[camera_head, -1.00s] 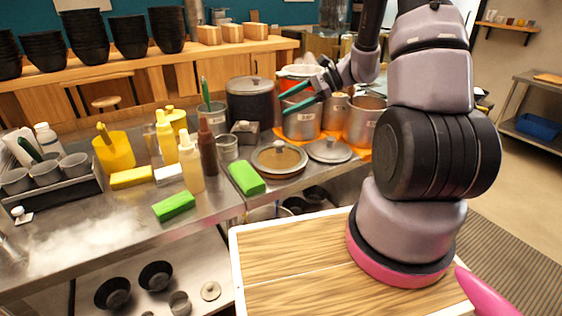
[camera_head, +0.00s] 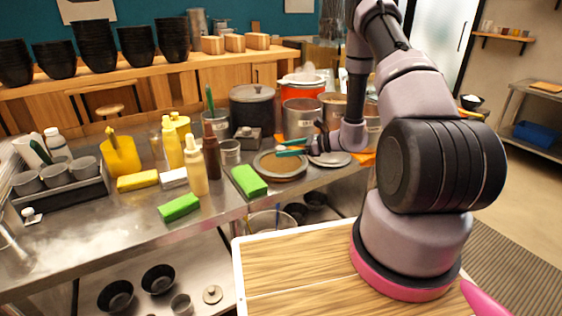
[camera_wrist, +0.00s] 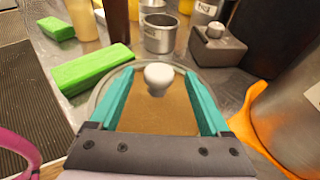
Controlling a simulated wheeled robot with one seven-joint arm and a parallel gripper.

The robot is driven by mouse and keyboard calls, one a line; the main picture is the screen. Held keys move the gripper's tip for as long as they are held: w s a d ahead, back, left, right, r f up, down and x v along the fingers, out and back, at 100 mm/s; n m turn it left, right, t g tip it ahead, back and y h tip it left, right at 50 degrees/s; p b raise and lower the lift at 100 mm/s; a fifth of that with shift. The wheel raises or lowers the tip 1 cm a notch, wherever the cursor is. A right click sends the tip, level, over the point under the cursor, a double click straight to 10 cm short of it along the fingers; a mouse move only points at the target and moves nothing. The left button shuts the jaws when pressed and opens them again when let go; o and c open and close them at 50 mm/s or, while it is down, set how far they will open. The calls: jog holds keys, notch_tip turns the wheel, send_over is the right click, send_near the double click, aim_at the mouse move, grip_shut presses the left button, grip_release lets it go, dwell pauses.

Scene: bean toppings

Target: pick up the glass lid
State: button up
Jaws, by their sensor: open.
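The glass lid (camera_head: 268,167) lies on the steel counter, round and see-through over brown, with a metal rim. In the wrist view its rim (camera_wrist: 96,100) shows around a pale round knob (camera_wrist: 159,76). My gripper (camera_head: 278,147) is low over the lid, reaching in from the right. In the wrist view my gripper (camera_wrist: 162,88) is open, its two teal fingers on either side of the knob with space between. I cannot tell whether the fingers touch the lid.
A green sponge (camera_head: 249,180) lies left of the lid. Another metal lid (camera_head: 330,159) lies to its right. Behind stand a dark pot (camera_head: 252,107) and a steel pot (camera_head: 301,118). A small steel cup (camera_wrist: 159,34) and a grey box (camera_wrist: 217,46) are beyond the lid.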

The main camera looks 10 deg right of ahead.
aim_at(273, 155)
jog(key=x, duration=0.5)
jog(key=shift+a, duration=0.1)
jog(key=shift+r, duration=0.1)
grip_shut()
